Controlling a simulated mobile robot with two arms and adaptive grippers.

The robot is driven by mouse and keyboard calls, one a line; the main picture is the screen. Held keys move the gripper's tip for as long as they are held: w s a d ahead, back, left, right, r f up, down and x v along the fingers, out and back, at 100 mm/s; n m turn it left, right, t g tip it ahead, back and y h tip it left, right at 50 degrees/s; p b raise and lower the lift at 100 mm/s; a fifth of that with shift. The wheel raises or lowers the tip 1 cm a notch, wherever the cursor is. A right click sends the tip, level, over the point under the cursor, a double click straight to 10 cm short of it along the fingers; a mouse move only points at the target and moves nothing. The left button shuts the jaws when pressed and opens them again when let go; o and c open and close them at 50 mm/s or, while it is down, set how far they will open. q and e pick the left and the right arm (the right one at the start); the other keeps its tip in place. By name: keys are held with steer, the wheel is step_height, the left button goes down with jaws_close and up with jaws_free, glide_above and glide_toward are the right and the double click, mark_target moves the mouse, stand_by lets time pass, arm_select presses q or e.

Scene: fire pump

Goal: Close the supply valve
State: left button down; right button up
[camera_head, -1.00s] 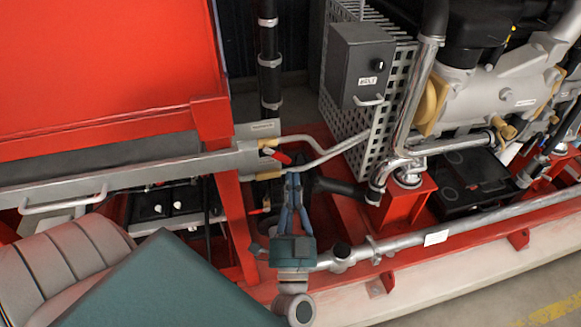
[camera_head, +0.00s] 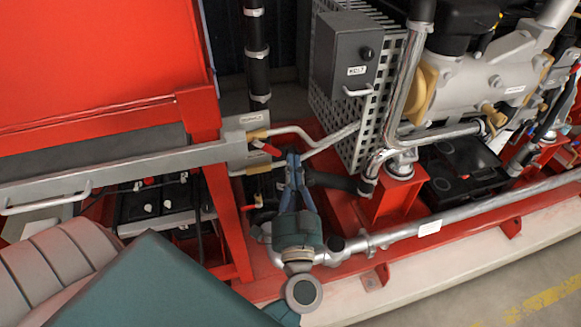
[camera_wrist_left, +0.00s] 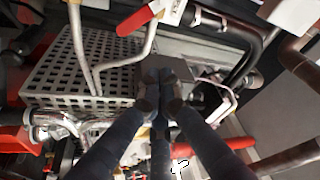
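A small red lever handle (camera_head: 267,149) sticks out from a grey panel with a label, beside brass fittings and thin pipes. I take it to be the supply valve; its label is too small to read. A red handle (camera_wrist_left: 138,19) also shows at the top of the left wrist view. My left gripper (camera_head: 293,157) is just right of the lever and appears apart from it. Its fingers (camera_wrist_left: 159,92) converge in the left wrist view, look shut, and show nothing between them. My right gripper is not in view.
A perforated metal guard (camera_head: 370,125) with a grey switch box (camera_head: 345,55) stands right of the gripper. A dark hose (camera_head: 335,181) runs close to the fingers. A silver pipe (camera_head: 400,236) lies along the red frame. A grey beam (camera_head: 120,172) is at the left.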

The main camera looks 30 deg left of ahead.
arm_select(q)
step_height(320, 180, up, 2)
steer(key=p, duration=0.1)
glide_above(281, 151)
steer(key=d, duration=0.3)
steer(key=s+f, duration=0.1)
steer(key=s+a+f, duration=0.1)
steer(key=f, duration=0.1)
steer(key=shift+s+a+f+b, duration=0.1)
steer(key=shift+s+a+b, duration=0.1)
steer(key=shift+b, duration=0.2)
